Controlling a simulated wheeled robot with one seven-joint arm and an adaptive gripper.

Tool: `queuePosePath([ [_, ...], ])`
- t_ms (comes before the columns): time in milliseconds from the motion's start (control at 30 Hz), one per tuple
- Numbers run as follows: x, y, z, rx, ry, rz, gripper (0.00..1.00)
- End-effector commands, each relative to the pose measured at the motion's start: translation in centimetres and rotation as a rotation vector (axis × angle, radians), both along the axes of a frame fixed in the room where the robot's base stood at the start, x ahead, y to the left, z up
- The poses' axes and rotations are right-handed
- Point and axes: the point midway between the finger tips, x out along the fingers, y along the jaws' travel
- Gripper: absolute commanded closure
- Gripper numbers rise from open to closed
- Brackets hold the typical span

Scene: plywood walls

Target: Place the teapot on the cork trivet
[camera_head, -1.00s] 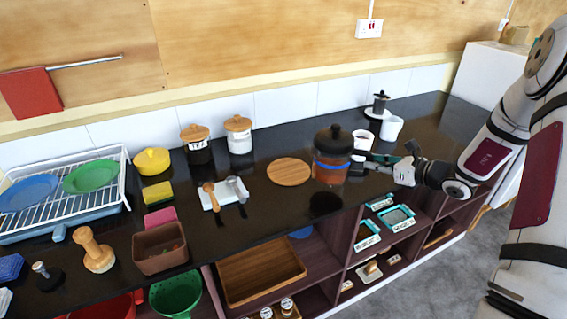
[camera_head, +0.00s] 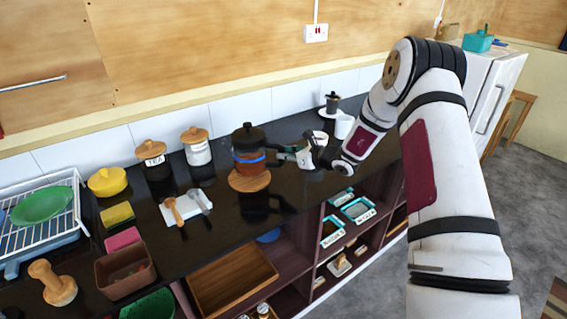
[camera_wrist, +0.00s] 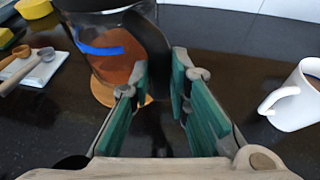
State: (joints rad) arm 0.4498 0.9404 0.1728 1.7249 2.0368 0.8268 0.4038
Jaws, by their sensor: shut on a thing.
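The teapot (camera_head: 249,160) has a clear body with brown contents, a blue band and a black lid. It is upright over the round cork trivet (camera_head: 248,183), whose front shows below it. I cannot tell whether its base touches the trivet. My gripper (camera_head: 286,153) is to the right of the teapot, shut on its black handle. In the wrist view the teapot (camera_wrist: 118,62) is at upper left, with the trivet's rim (camera_wrist: 102,92) under it. The handle runs down between the green fingers of my gripper (camera_wrist: 161,68), which hide its lower part.
A white mug (camera_wrist: 297,97) stands right of my gripper in the wrist view. Two lidded canisters (camera_head: 198,152) stand behind, left of the teapot. A white spoon rest (camera_head: 186,208) with utensils lies to the left. The counter's front edge is close, with open shelves below.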

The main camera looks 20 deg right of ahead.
Motion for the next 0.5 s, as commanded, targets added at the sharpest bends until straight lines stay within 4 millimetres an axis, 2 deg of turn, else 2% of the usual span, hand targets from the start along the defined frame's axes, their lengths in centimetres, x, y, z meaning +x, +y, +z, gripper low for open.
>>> queuePosePath([
  [100,1.0,1.3,0.3,0.004,-0.007,0.004,1.00],
  [300,0.8,0.9,-2.4,0.005,-0.005,0.001,1.00],
  [500,0.9,0.9,-3.2,0.003,-0.007,0.001,1.00],
])
